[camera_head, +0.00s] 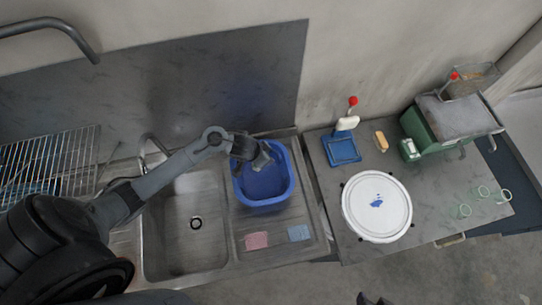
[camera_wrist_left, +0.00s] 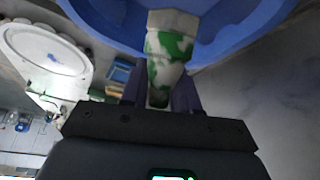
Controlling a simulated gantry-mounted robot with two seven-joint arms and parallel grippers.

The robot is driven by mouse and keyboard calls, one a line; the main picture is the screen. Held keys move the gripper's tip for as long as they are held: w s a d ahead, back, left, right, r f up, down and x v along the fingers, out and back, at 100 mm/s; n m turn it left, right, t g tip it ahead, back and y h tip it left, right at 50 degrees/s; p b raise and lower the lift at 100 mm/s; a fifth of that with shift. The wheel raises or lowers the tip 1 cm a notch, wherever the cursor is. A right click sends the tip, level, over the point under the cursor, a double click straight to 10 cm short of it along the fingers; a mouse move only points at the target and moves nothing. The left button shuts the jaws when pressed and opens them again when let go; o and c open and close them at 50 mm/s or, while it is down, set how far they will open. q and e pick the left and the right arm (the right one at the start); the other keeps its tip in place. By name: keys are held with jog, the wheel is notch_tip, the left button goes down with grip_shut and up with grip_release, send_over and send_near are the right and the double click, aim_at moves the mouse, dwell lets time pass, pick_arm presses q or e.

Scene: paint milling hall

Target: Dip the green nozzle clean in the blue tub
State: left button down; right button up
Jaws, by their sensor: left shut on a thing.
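The blue tub (camera_head: 264,190) stands at the right end of the sink unit, beside the sink basin. My left gripper (camera_head: 262,158) is over the far part of the tub's opening. In the left wrist view it is shut on the green nozzle (camera_wrist_left: 168,48), which is green with large whitish patches and points toward the tub (camera_wrist_left: 225,40). I cannot tell whether the nozzle's tip is below the rim or touching the tub. The nozzle is hard to make out in the head view. My right gripper is not in view.
A steel tap (camera_head: 152,142) and sink basin (camera_head: 193,222) lie left of the tub. Pink (camera_head: 256,240) and blue cloths (camera_head: 299,232) lie in front of it. On the right table are a white round lid (camera_head: 377,220), a blue tray (camera_head: 341,149) and a green machine (camera_head: 437,128).

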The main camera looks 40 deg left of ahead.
pick_arm(q)
notch_tip(320, 180, down, 15)
jog(key=b, duration=1.2)
jog(key=shift+f, duration=0.1)
jog(key=shift+s+f, duration=0.1)
jog(key=shift+f, duration=0.15)
dwell(1.0)
dwell(0.6)
dwell(0.4)
